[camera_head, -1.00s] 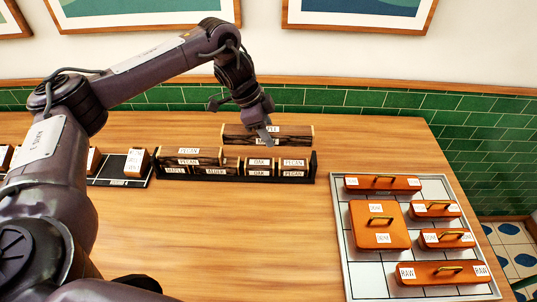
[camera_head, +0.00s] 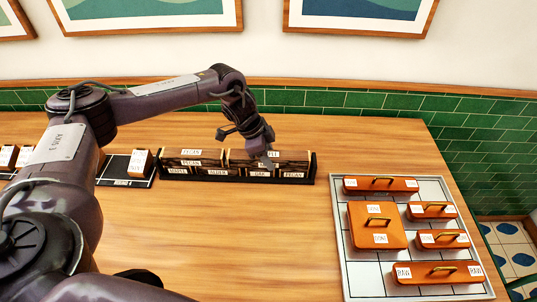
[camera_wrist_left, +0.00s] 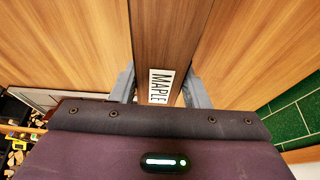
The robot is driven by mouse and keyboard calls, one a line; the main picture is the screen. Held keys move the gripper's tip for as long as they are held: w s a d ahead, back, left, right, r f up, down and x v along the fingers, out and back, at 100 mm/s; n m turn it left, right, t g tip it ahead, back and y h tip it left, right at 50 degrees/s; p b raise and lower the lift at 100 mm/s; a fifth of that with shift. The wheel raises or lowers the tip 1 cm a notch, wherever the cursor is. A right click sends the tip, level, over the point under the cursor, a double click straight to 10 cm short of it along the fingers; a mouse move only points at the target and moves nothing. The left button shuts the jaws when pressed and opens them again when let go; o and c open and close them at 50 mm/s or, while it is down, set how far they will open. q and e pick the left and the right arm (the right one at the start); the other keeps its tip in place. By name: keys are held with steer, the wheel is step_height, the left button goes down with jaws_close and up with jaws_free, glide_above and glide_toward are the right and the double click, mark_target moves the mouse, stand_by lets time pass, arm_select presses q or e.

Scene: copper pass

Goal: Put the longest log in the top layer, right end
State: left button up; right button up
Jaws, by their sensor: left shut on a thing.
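The long dark-barked log (camera_head: 292,161) is in my left gripper (camera_head: 268,161), over the right half of the black rack (camera_head: 314,168). It lies level in line with the top layer, beside another long log (camera_head: 192,161) on the left. Whether it rests on the logs below, I cannot tell. In the left wrist view the log (camera_wrist_left: 172,35) shows a MAPLE label, between the two grey fingers of the gripper (camera_wrist_left: 160,88). Bottom-layer logs show labels such as ALDER (camera_head: 217,173) and OAK. My right gripper is not in view.
A grey tray (camera_head: 375,284) with several orange handled blocks stands on the right. A dark board (camera_head: 113,168) with small labelled blocks lies left of the rack. The table (camera_head: 240,230) in front of the rack is clear.

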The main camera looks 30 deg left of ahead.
arm_select(q)
steer(key=o, duration=1.2)
steer(key=shift+f, duration=0.1)
steer(key=shift+c, duration=0.2)
steer(key=b+v, duration=0.3)
steer(key=v, duration=0.8)
steer(key=shift+w, duration=0.1)
steer(key=shift+a+r, duration=0.25)
steer(key=shift+r, duration=0.4)
